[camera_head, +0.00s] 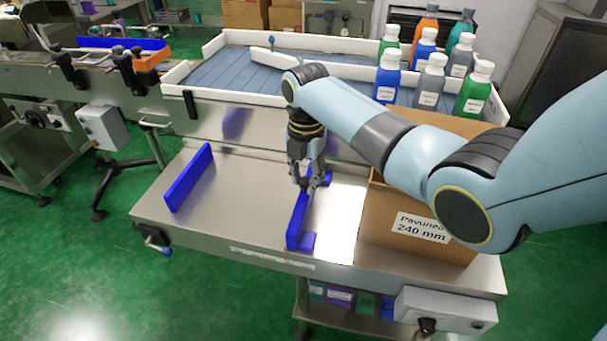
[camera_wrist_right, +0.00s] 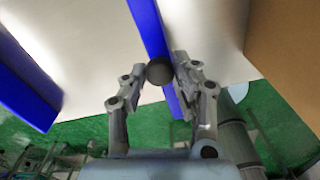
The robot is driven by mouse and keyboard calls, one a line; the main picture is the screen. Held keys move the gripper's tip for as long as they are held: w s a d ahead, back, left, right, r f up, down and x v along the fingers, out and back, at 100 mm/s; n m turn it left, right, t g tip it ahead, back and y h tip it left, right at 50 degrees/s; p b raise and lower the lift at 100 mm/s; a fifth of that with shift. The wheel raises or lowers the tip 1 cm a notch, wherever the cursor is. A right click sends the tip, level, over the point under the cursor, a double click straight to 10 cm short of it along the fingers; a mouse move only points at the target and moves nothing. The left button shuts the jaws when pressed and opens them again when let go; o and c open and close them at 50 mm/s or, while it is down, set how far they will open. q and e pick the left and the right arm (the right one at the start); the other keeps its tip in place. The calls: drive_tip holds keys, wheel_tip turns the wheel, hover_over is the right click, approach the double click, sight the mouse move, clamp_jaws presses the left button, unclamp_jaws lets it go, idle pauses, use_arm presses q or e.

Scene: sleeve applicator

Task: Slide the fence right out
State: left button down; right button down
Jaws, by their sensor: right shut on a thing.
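A blue fence (camera_head: 296,222) stands upright on the steel table, left of the cardboard box. My right gripper (camera_head: 308,184) points down and is shut on the far part of this fence. In the right wrist view the blue fence (camera_wrist_right: 150,28) runs between the fingers of my right gripper (camera_wrist_right: 155,85), and a dark round knob (camera_wrist_right: 159,72) shows between the fingers. A second blue fence (camera_head: 188,178) stands on the left of the table, apart from the first. My left gripper is not in view.
A cardboard box (camera_head: 385,225) labelled 240 mm stands right of the fence. Bare steel table (camera_head: 240,215) lies between the two fences. Behind is a white-walled tray (camera_head: 225,92) with several bottles (camera_head: 430,85) at its right.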

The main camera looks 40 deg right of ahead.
drive_tip(key=s+d+p, duration=0.2)
drive_tip(key=s, duration=0.1)
drive_tip(key=shift+s+d, duration=0.1)
drive_tip(key=shift+d, duration=0.3)
drive_tip(key=c, duration=1)
unclamp_jaws()
drive_tip(key=shift+r, duration=0.1)
wheel_tip(320, 180, up, 12)
drive_tip(key=shift+f, duration=0.1)
